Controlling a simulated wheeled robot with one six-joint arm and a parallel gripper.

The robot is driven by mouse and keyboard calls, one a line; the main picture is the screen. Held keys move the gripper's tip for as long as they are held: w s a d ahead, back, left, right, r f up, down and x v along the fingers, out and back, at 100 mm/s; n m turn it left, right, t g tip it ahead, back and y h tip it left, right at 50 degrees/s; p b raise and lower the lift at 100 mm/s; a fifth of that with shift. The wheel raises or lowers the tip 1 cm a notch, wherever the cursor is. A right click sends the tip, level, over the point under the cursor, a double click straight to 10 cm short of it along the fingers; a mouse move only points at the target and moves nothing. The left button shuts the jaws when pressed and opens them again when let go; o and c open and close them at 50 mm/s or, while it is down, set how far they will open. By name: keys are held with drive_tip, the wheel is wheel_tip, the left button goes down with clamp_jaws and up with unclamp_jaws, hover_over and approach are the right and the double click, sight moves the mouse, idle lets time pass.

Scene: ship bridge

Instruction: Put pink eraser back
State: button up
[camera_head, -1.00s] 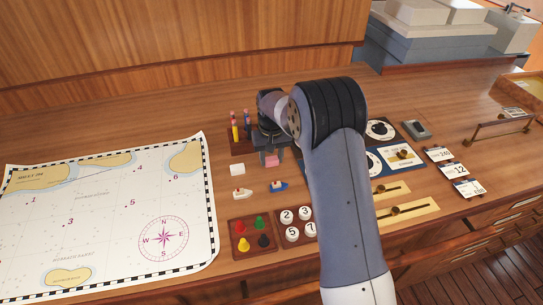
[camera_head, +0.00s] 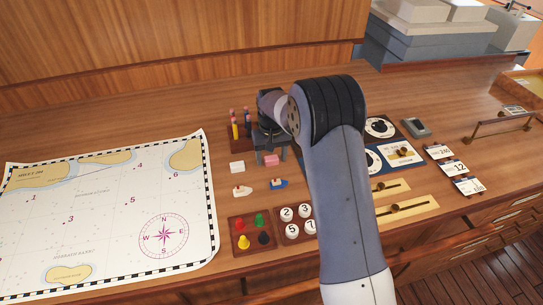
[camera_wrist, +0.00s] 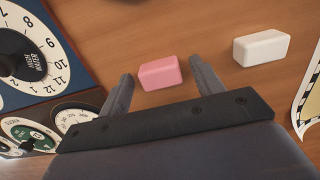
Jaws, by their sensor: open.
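The pink eraser (camera_head: 271,160) lies on the wooden desk, just in front of my gripper in the head view. In the wrist view the pink eraser (camera_wrist: 160,73) lies between the tips of my gripper (camera_wrist: 160,85), whose two fingers are spread apart. The right finger is near the eraser's right end, and a gap shows at the left finger. I cannot tell whether either touches it. A white eraser (camera_head: 237,167) lies to the left of the pink one in the head view, and to its right in the wrist view (camera_wrist: 261,48).
A pen holder (camera_head: 238,142) stands behind the erasers. Two small toy boats (camera_head: 278,184) and trays of coloured pegs (camera_head: 252,236) and numbered discs (camera_head: 297,222) lie in front. A chart (camera_head: 110,215) covers the left. Dial panels (camera_wrist: 30,55) stand beside my gripper.

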sight(272, 158)
wheel_tip(272, 158, up, 12)
drive_tip(key=b, duration=0.2)
drive_tip(key=shift+o, duration=0.5)
